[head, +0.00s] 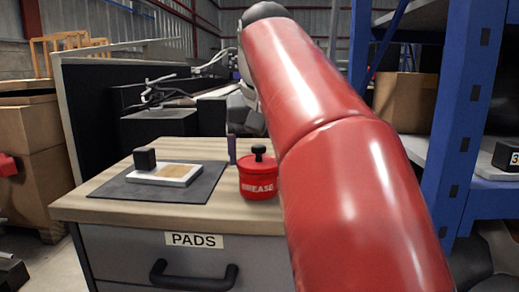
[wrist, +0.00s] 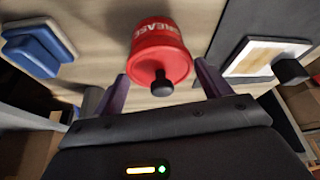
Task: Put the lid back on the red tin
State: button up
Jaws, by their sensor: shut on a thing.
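The red tin (head: 258,188) with white lettering stands upright on the bench top, right of the grey mat; its side also shows in the wrist view (wrist: 158,30). The red lid (head: 259,164) with a black knob sits level on the tin's mouth, and I cannot see a gap under it. In the wrist view the lid (wrist: 145,72) lies between the two purple fingers of my gripper (wrist: 160,72), which is shut on its rim. In the head view one finger shows left of the lid; my red arm hides the rest.
A white tray with a tan face (head: 178,173) and a black block (head: 145,159) lie on the grey mat (head: 118,188). Blue blocks (wrist: 30,48) are on the tin's other side. A drawer marked PADS (head: 195,240) is below. A blue rack (head: 468,120) stands at right.

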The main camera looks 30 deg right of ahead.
jog(key=o, duration=1)
jog(key=shift+r+p, duration=1.35)
jog(key=shift+p, duration=0.1)
jog(key=shift+r, duration=2.15)
jog(key=shift+c, duration=0.3)
grip_shut()
jog(key=shift+f, duration=0.15)
